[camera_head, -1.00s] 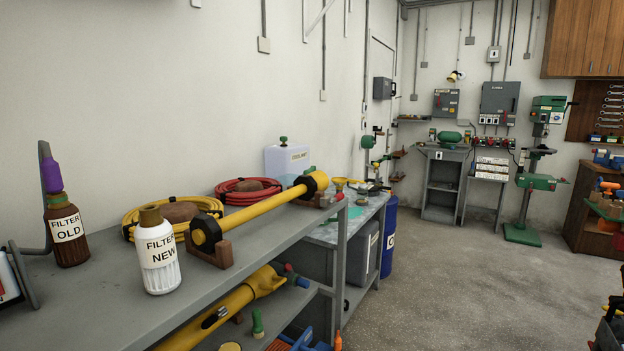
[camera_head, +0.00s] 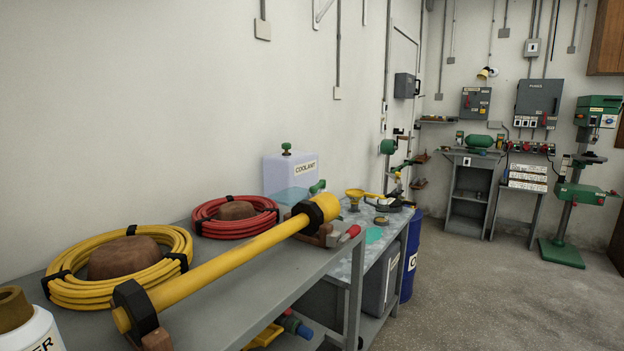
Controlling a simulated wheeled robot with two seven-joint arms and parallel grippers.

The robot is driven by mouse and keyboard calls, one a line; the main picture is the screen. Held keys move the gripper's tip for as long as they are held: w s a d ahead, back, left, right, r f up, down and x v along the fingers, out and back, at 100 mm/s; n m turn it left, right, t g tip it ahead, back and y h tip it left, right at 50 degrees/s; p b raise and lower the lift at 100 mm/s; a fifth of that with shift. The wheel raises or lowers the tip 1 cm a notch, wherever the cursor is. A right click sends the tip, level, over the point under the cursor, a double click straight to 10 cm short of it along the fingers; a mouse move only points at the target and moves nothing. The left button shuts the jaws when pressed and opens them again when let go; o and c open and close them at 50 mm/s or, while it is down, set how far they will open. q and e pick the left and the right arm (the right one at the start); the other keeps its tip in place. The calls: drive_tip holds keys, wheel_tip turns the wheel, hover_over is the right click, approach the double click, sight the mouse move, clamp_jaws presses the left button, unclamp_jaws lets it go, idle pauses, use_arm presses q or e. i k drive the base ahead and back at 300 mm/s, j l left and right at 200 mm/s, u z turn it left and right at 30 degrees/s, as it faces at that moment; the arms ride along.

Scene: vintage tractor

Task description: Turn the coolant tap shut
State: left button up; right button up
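A translucent white coolant container (camera_head: 290,176) labelled "COOLANT" stands at the back, behind the near bench and against the wall. It has a green cap on top. A green tap (camera_head: 317,187) sticks out low on its right side. The tap is small, and I cannot tell from here whether it is open or shut. Pale blue liquid shows in the container's lower part. The red hose coil and the yellow bar partly hide the area below it. Neither of my grippers is in view.
A grey bench (camera_head: 225,300) carries a yellow hose coil (camera_head: 120,290), a red hose coil (camera_head: 262,222) and a long yellow bar (camera_head: 230,265) on wooden rests. A blue barrel (camera_head: 409,262) stands beyond. Open concrete floor (camera_head: 480,300) lies to the right.

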sight(313, 189)
drive_tip(key=i+l+u, duration=0.15)
drive_tip(key=i+l, duration=0.2)
drive_tip(key=i+l+u, duration=0.2)
drive_tip(key=l, duration=0.35)
drive_tip(key=i+l+u, duration=0.15)
drive_tip(key=i+l, duration=0.25)
drive_tip(key=i+l+u, duration=0.15)
drive_tip(key=l, duration=0.5)
drive_tip(key=i+l+u, duration=0.2)
drive_tip(key=i+l, duration=0.15)
drive_tip(key=l, duration=0.2)
drive_tip(key=i+l+u, duration=0.15)
drive_tip(key=l, duration=0.45)
drive_tip(key=i+l+u, duration=0.15)
drive_tip(key=l, duration=0.5)
drive_tip(key=i+l+u, duration=0.2)
drive_tip(key=l, duration=0.4)
